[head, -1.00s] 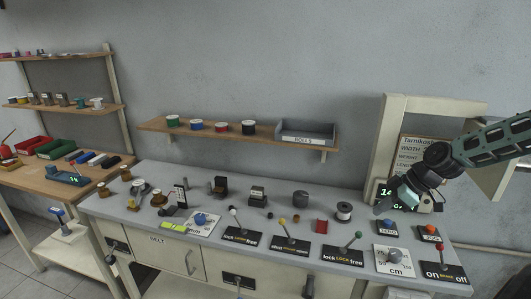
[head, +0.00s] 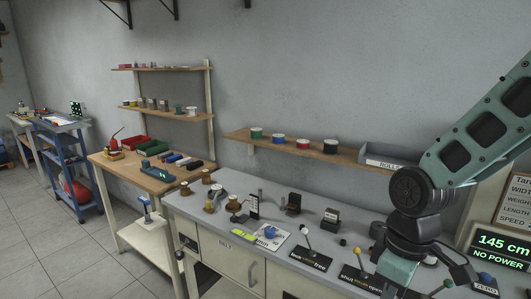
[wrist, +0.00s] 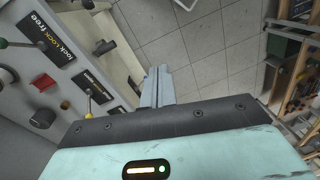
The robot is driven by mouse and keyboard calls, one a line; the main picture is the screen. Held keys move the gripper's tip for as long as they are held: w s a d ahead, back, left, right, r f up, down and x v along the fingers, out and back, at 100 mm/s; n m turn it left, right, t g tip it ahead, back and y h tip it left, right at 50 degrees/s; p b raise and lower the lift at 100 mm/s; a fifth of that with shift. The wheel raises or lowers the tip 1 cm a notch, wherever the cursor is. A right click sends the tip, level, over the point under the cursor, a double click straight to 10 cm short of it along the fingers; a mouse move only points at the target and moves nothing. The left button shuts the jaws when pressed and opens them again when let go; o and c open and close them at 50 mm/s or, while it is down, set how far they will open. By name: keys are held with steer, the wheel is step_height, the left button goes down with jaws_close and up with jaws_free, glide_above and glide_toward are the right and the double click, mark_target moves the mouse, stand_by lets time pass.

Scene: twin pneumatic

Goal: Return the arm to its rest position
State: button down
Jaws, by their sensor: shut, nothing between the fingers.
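My arm (head: 470,145) comes in from the right edge of the head view as a green link with dark openings and reaches down over the right part of the grey bench. Its dark wrist joints hang above the bench, and my gripper's teal body shows at the bottom of that view, with its fingertips hidden. In the wrist view my gripper (wrist: 158,85) has its two grey fingers together, with nothing between them. Beyond the fingers is tiled floor.
The grey bench (head: 228,178) carries levers with labelled plates and small parts. A display (head: 503,246) reads "145 cm" and "NO POWER" at the right. A wall shelf (head: 290,146) holds spools. A wooden table (head: 118,167) stands left, with a blue cart (head: 62,146) beyond. Floor is clear front left.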

steer(key=s+a+r+b, duration=0.1)
steer(key=s+a, duration=0.2)
steer(key=s, duration=0.3)
steer(key=s+a+r+m+t, duration=0.1)
steer(key=s+a+r, duration=0.1)
steer(key=s+a, duration=0.2)
steer(key=s, duration=0.2)
steer(key=shift+s+a+b, duration=0.2)
steer(key=shift+s+b, duration=0.15)
steer(key=shift+b, duration=0.05)
